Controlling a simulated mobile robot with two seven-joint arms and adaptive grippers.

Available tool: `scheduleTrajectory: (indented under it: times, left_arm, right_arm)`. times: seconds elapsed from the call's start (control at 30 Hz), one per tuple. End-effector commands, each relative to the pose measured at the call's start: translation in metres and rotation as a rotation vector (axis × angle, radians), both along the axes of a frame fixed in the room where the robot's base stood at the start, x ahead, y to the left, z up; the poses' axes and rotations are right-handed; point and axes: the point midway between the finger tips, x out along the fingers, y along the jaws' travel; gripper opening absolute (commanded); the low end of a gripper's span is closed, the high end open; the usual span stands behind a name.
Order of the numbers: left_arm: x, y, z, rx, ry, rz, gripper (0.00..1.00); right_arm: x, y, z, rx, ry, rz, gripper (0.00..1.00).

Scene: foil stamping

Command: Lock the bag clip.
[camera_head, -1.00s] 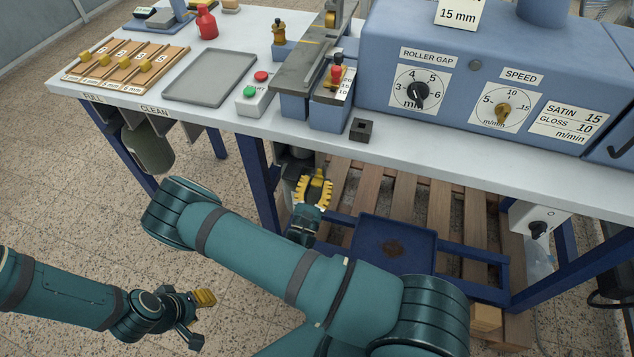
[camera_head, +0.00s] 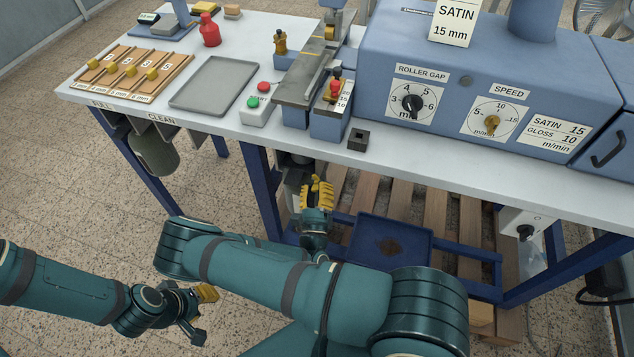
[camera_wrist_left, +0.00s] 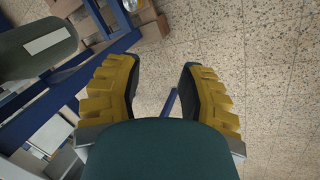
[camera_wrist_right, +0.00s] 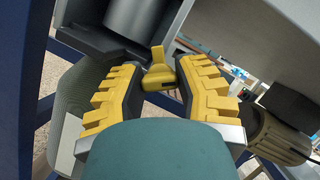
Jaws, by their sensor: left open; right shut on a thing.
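A yellow piece with an upright tab, which looks like the bag clip (camera_wrist_right: 160,74), sits between the fingertips of my right gripper (camera_wrist_right: 160,84) in the right wrist view. The gripper is shut on it, just below a grey cylinder (camera_wrist_right: 140,16). In the head view my right gripper (camera_head: 317,192) is under the table's front edge; the clip is hard to tell from the yellow fingers there. My left gripper (camera_head: 205,312) is open and empty, low at the left over the floor.
The table's front edge (camera_head: 400,166) runs above my right gripper. Blue legs (camera_head: 263,190) and a blue tray (camera_head: 365,242) on a wooden pallet are close by. A grey-green canister (camera_head: 155,150) hangs under the table at the left. Speckled floor is free around my left gripper.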

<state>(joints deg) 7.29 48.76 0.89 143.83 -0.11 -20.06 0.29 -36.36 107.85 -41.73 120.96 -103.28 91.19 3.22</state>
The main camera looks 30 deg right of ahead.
Motion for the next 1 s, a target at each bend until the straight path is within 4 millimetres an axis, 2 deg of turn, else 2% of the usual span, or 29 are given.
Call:
scheduleTrajectory:
  times: [0.03, 0.5, 1.0]
  left_arm:
    - [-0.001, 0.000, 0.008, 0.000, 0.002, -0.001, 0.39]
    - [0.008, 0.001, 0.046, 0.004, -0.017, 0.016, 0.39]
    - [0.017, 0.003, 0.071, 0.009, -0.039, 0.033, 0.39]
  right_arm:
    - [0.000, 0.000, 0.005, -0.033, 0.032, 0.002, 0.00]
    - [0.001, 0.000, 0.005, -0.324, 0.371, 0.002, 0.00]
    - [0.001, 0.000, 0.004, -0.562, 0.649, -0.001, 0.00]
